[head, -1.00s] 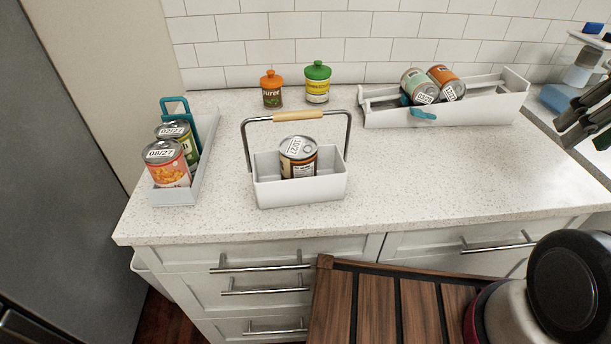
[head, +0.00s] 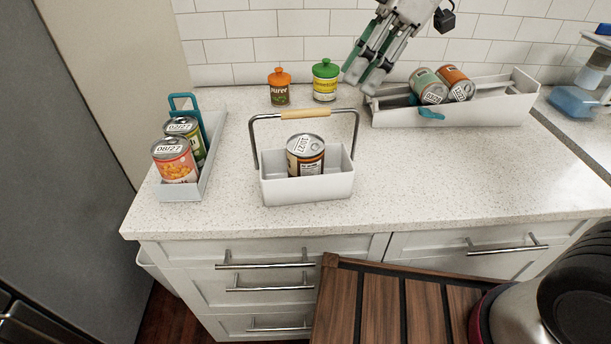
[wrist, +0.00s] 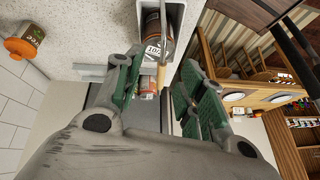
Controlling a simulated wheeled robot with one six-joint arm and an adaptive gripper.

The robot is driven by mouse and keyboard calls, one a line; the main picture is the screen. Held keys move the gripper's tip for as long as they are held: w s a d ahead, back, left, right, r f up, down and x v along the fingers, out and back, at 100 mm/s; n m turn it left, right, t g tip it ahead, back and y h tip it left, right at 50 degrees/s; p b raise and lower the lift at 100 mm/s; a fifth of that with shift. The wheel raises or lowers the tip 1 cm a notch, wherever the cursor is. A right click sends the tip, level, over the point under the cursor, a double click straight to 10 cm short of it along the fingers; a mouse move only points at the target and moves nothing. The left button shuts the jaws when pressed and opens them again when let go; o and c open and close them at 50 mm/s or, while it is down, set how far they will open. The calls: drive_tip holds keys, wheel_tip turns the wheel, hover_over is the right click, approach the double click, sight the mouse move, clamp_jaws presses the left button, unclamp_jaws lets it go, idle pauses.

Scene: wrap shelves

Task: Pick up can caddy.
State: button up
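The can caddy (head: 307,190) is a white open box standing upright in the middle of the counter. A bent metal handle with a wooden grip (head: 306,113) arches over it, and one labelled can (head: 306,158) sits inside. My gripper (head: 363,84) is at the top of the head view, up and to the right of the caddy's handle, apart from it. Its fingers are spread and empty. In the wrist view the wooden grip (wrist: 162,72) shows beyond and between the open fingertips, with the caddy's can (wrist: 153,36) above it.
A grey tray (head: 178,192) with two cans and a teal handle stands left. A long white tray (head: 480,113) with two cans lies back right. An orange-capped jar (head: 279,88) and a green-capped jar (head: 325,82) stand behind the caddy. The counter's right front is clear.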

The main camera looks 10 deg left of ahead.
drive_tip(key=n, duration=0.2)
approach(305, 113)
drive_tip(key=f, duration=0.2)
drive_tip(key=shift+w+a+f+g, duration=0.3)
drive_tip(key=shift+w+a+g, duration=0.05)
drive_tip(key=shift+a+g, duration=0.05)
drive_tip(key=x, duration=0.7)
drive_tip(key=shift+a+f, duration=0.2)
drive_tip(key=shift+a, duration=0.15)
clamp_jaws()
